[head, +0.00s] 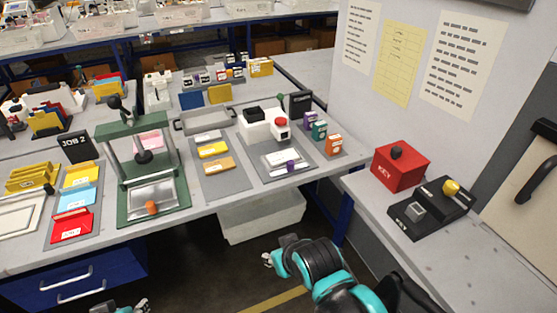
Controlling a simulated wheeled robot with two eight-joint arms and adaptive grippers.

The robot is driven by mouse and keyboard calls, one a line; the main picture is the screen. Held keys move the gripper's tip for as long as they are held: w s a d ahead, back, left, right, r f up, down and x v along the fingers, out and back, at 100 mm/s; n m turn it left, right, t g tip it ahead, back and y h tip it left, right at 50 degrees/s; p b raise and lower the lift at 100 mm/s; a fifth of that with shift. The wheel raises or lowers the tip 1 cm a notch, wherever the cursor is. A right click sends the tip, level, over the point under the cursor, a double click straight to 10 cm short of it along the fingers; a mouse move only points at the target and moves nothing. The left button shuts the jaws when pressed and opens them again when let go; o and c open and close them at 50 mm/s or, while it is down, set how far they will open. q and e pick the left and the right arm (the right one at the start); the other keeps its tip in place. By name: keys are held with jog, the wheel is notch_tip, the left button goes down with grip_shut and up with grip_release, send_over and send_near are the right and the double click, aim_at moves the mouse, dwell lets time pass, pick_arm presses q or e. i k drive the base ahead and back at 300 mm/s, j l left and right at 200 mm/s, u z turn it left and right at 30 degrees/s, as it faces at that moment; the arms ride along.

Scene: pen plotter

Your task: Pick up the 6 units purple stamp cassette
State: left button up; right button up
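A small purple cassette (310,119) stands at the right end of the workbench, at the back of a short row. A green cassette (319,131) and an orange cassette (333,145) stand in front of it. Their labels are too small to read. My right gripper (268,259) is low in front of the bench, apart from the cassettes. My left gripper (141,305) is at the bottom edge, mostly cut off, far from the cassettes. I cannot tell whether either gripper is open or shut.
A white stamping machine (258,128) with a red knob and a purple part stands left of the cassettes. A green press (136,165) is farther left. A red KEY box (401,165) and a black control box (430,212) sit on the right-hand counter. A white bin (262,218) is under the bench.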

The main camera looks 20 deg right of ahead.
aim_at(311, 117)
jog(key=z, duration=0.35)
jog(key=i+z, duration=0.3)
jog(key=z, duration=0.2)
jog(key=i+z, duration=0.35)
jog(key=z, duration=0.15)
jog(key=i+j+z, duration=0.1)
jog(key=i+j, duration=0.15)
jog(key=i, duration=0.25)
jog(key=i+j+z, duration=0.1)
jog(key=i+j, duration=0.2)
jog(key=i, duration=0.15)
